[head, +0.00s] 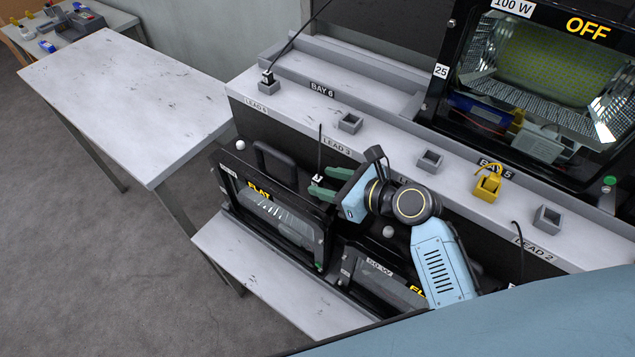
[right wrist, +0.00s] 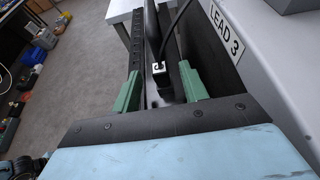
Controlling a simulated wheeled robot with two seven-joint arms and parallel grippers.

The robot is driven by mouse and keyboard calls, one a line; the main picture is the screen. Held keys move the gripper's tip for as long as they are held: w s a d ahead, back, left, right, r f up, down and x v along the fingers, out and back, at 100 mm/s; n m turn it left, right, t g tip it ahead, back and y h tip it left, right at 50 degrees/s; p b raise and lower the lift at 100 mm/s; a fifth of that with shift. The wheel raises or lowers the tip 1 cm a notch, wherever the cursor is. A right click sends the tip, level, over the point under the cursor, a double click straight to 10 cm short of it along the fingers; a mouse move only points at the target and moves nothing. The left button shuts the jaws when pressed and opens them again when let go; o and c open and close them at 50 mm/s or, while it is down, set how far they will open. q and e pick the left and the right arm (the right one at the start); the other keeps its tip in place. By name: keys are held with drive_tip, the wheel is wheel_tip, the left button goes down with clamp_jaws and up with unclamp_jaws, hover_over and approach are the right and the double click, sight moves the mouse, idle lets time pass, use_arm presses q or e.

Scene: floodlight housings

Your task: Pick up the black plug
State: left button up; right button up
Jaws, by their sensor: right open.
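A black plug (head: 318,181) with a pale top face and a thin black cable rising from it stands below the LEAD 3 label, by the front of the bench. My right gripper (head: 327,184) has its green fingers spread around it. In the right wrist view the black plug (right wrist: 160,80) sits between the two open fingers (right wrist: 160,88), with gaps on both sides. Another black plug (head: 267,78) with a cable sits in a grey holder by the LEAD 6 label. My left gripper is not in view.
A floodlight housing marked FLAT (head: 272,218) with a black handle stands just left of my right gripper; a 50 W housing (head: 378,275) is below the arm. A yellow plug (head: 487,185) sits in a holder. Grey holders (head: 350,122) line the bench. A white table (head: 125,100) is clear.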

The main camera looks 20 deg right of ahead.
sight(321, 181)
drive_tip(key=x, duration=0.5)
drive_tip(key=shift+b, duration=0.4)
clamp_jaws()
drive_tip(key=shift+r, duration=0.1)
